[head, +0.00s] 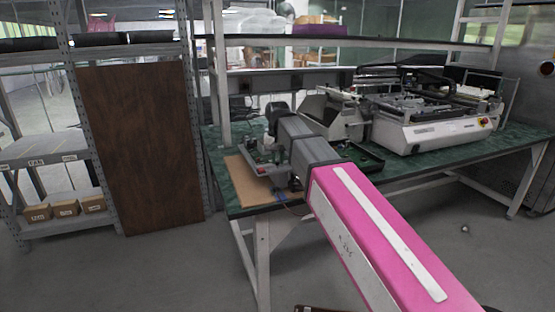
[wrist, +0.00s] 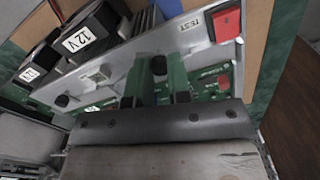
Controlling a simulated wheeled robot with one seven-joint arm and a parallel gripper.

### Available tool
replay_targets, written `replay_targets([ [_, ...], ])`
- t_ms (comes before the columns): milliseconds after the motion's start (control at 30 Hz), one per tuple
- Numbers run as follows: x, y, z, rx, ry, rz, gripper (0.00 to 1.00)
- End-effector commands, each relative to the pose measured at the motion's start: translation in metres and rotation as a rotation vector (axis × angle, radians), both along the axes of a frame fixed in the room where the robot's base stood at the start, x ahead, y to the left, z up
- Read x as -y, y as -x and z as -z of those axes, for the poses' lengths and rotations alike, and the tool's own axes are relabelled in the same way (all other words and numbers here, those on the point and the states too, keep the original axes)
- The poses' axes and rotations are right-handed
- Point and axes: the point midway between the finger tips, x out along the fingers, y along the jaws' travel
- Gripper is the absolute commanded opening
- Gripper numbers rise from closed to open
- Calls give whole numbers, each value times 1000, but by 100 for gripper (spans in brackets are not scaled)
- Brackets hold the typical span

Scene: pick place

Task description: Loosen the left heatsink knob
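The test board (wrist: 110,65) fills much of the wrist view, a pale metal panel with green circuit boards, a red switch marked TEST (wrist: 226,23) and several black knobs. One black knob (wrist: 62,100) is at its lower left. Another small dark knob (wrist: 159,66) shows between my fingertips. My gripper (wrist: 160,68) reaches over the panel with its two fingers apart; whether either touches the knob I cannot tell. In the head view the test board (head: 262,168) stands at the left end of the green bench, and my arm hides the gripper.
Black boxes marked 12 V (wrist: 80,40) are beside the panel at upper left. In the head view a large white machine (head: 430,128) stands at the right of the green bench (head: 425,165). A brown board (head: 138,150) leans on shelving at left.

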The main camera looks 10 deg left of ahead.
Motion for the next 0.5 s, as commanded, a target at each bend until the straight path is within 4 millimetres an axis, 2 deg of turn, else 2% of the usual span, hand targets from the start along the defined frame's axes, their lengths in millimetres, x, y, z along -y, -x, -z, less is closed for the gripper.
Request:
replay_targets([
  [267,0,0,0,0,0,-13,0],
  [500,0,0,0,-1,0,-111,0],
])
